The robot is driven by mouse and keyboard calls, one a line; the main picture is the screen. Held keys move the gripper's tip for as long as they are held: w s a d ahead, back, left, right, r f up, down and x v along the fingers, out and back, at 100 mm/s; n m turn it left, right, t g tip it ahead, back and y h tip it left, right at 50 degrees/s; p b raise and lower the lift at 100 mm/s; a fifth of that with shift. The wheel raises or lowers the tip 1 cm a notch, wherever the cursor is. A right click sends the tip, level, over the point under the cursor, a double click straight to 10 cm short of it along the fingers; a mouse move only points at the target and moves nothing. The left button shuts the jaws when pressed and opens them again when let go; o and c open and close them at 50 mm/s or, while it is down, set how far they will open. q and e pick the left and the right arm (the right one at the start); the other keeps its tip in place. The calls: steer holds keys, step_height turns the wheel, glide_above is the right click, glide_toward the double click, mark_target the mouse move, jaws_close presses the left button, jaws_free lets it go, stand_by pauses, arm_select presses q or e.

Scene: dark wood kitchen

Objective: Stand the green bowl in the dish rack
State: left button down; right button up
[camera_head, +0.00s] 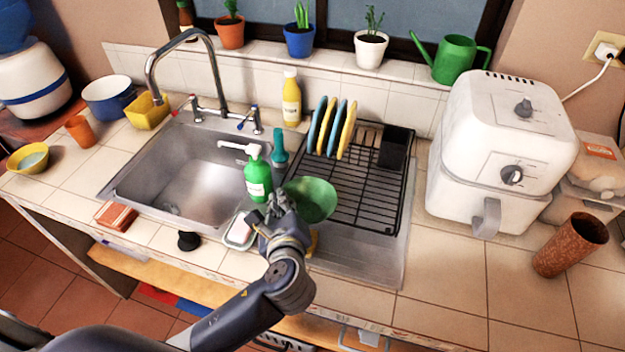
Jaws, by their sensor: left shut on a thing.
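The green bowl (314,198) is tilted, its inside partly facing me. My left gripper (279,207) is shut on its left rim and holds it by the front left part of the dish rack. The black wire dish rack (372,203) stands on the drainboard right of the sink. Several blue and yellow plates (335,128) stand upright at its back left, and a black holder (396,147) is at its back right. Whether the bowl touches the rack I cannot tell. My right gripper is not in view.
A green soap bottle (258,180) stands close to the bowl's left, beside the steel sink (190,175). A white air fryer (500,150) stands right of the rack, with a brown cup (570,246) further right. The rack's middle and front are empty.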

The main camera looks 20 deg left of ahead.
mark_target(289, 185)
arm_select(q)
steer(key=w, duration=0.5)
steer(key=shift+w+p, duration=0.1)
steer(key=shift+p, duration=0.3)
steer(key=w, duration=0.5)
steer(key=shift+f+p, duration=0.4)
steer(key=shift+w+a, duration=0.1)
steer(key=shift+w, duration=0.15)
steer(key=shift+w+f, duration=0.2)
steer(key=shift+f, duration=0.15)
step_height(289, 185, down, 2)
steer(key=shift+f+p, duration=0.25)
steer(key=shift+p, duration=0.2)
steer(key=shift+f, duration=0.4)
steer(key=c, duration=1.7)
jaws_free()
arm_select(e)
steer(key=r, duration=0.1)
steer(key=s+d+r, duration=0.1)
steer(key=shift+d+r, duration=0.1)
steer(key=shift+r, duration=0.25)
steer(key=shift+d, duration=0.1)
